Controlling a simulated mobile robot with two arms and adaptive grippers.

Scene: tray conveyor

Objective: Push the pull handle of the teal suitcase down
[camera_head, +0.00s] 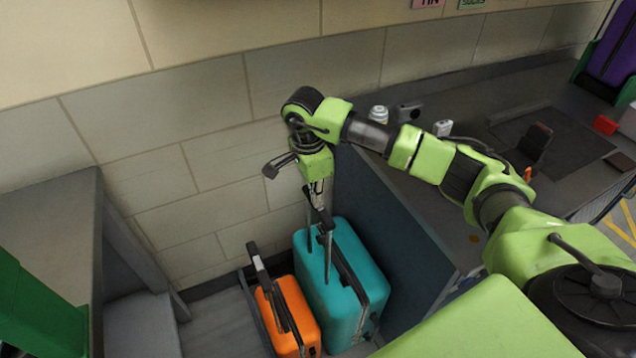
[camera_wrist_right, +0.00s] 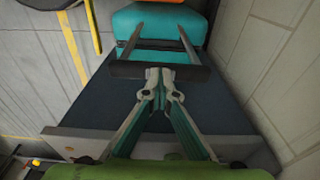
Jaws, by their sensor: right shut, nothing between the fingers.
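The teal suitcase (camera_head: 345,285) stands upright on the floor by the wall. Its pull handle (camera_head: 328,255) is raised on two thin poles, with a dark grip bar on top. In the right wrist view the dark grip bar (camera_wrist_right: 122,70) lies across the poles, with the teal suitcase (camera_wrist_right: 160,22) beyond. My right gripper (camera_head: 318,190) is above the handle, pointing down. In the right wrist view its fingertips (camera_wrist_right: 158,93) are shut, empty and close to the bar's middle; I cannot tell whether they touch it. My left gripper is not in view.
An orange suitcase (camera_head: 298,315) with its own dark handle stands close left of the teal one. A dark blue-grey counter side (camera_head: 390,240) rises close on the right. The tiled wall (camera_head: 215,170) is behind. A grey bench (camera_head: 45,215) and green structure (camera_head: 35,310) are at left.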

